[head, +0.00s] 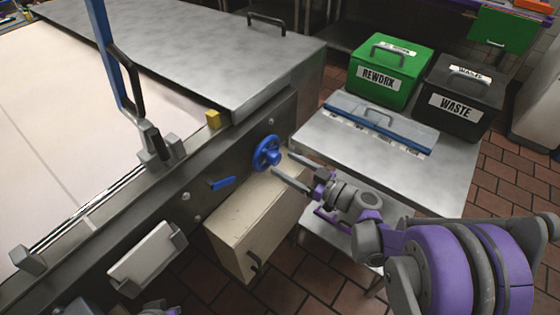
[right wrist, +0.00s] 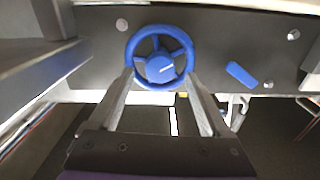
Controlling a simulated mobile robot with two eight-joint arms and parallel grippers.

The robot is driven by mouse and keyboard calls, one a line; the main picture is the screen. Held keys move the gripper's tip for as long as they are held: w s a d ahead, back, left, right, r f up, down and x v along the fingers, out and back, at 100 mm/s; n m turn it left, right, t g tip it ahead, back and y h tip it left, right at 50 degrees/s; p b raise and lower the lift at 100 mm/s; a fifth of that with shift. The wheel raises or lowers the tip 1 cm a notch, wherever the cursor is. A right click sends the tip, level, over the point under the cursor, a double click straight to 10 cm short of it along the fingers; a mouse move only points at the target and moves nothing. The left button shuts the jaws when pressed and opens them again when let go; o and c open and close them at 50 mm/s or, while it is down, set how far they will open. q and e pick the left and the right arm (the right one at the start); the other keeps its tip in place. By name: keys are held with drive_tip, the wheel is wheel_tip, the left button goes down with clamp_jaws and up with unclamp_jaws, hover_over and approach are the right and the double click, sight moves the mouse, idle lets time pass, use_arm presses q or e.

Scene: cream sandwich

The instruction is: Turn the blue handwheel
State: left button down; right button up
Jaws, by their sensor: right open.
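The blue handwheel (head: 267,153) is mounted on the dark side panel of the metal machine. It has a round rim, spokes and a hub with a light mark, seen face-on in the right wrist view (right wrist: 159,68). My right gripper (head: 281,164) is open, its two fingers pointing at the wheel from the right. In the right wrist view the fingertips (right wrist: 160,77) appear on either side of the wheel's lower rim. I cannot tell whether they touch it. Only a small purple and grey part of my left arm shows at the bottom edge; its gripper is not visible.
A blue lever (head: 222,183) sits on the panel left of the wheel. A beige box (head: 250,215) is below it. A metal table (head: 330,150) on the right bears a blue-lidded tray (head: 375,120), a green REWORK bin (head: 385,78) and a black WASTE bin (head: 460,105).

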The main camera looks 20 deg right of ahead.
sight(278, 160)
drive_tip(key=shift+x, duration=1.55)
drive_tip(key=shift+c, duration=0.4)
clamp_jaws()
drive_tip(key=shift+m, duration=0.4)
